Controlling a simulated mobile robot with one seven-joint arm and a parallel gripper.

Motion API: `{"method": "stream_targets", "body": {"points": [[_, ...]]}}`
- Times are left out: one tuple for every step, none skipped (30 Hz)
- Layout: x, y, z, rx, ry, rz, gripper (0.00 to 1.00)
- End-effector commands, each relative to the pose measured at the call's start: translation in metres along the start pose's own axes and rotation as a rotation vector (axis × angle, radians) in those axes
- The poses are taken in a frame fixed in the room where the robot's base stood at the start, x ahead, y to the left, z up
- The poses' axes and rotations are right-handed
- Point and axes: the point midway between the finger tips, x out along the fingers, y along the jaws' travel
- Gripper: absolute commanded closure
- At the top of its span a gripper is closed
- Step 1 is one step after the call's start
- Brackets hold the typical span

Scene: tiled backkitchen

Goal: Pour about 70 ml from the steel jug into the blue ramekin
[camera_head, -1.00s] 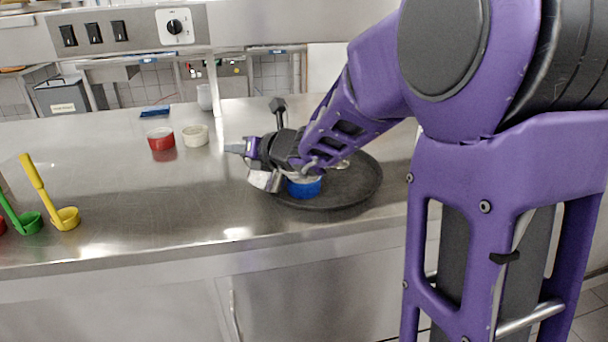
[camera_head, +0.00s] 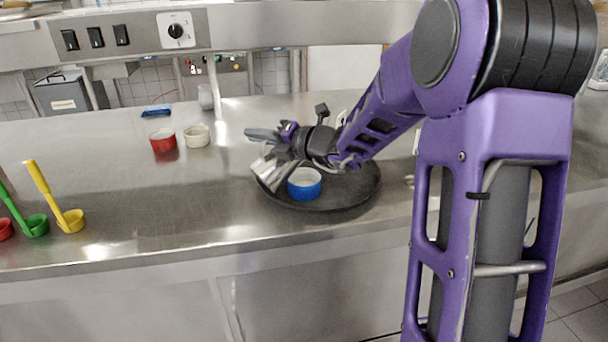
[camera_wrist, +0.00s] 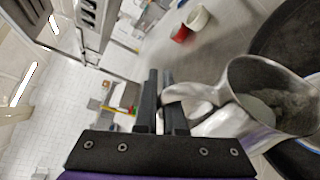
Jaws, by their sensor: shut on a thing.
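The blue ramekin (camera_head: 304,189) stands upright on a round black tray (camera_head: 345,200) on the steel counter. My gripper (camera_head: 265,136) is shut on the handle of the steel jug (camera_head: 272,172), which is tilted in the air just left of the ramekin, over the tray's left edge. In the wrist view the jug (camera_wrist: 232,82) shows its open mouth and a greyish content inside, and its handle runs to my gripper's fingers (camera_wrist: 162,98). The ramekin's white inside is visible from the head camera, but its fill level cannot be told.
A red ramekin (camera_head: 163,143) and a cream ramekin (camera_head: 197,138) stand farther back to the left. Yellow (camera_head: 71,222) and green (camera_head: 37,226) ladles stand at the far left. The counter between them and the tray is clear.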

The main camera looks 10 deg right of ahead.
Motion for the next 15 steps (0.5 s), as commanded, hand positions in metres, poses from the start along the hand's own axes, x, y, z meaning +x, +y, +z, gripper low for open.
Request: {"method": "stream_targets", "body": {"points": [[-0.0004,0.0009,0.0019,0.009,-0.001,0.005,1.0],[-0.0006,0.001,0.0024,0.014,-0.001,0.007,1.0],[-0.0007,0.001,0.0029,0.022,-0.001,0.009,1.0],[-0.0009,0.0011,0.0033,0.027,-0.002,0.011,1.0],[-0.001,0.0011,0.0037,0.032,-0.002,0.013,1.0],[-0.001,0.0003,0.0038,0.037,-0.002,0.016,1.0],[-0.0011,0.0002,0.004,0.04,-0.002,0.017,1.0],[-0.0012,0.0,0.0043,0.044,-0.002,0.019,1.0],[-0.0014,-0.0003,0.0048,0.05,-0.002,0.021,1.0],[-0.0015,-0.0005,0.0051,0.054,-0.002,0.023,1.0],[-0.0017,-0.0007,0.0055,0.059,-0.002,0.025,1.0],[-0.0019,-0.0011,0.006,0.066,-0.002,0.027,1.0],[-0.002,-0.0014,0.0064,0.071,-0.003,0.029,1.0],[-0.0022,-0.0018,0.0068,0.076,-0.003,0.03,1.0],[-0.0024,-0.0023,0.0074,0.083,-0.003,0.033,1.0]]}}
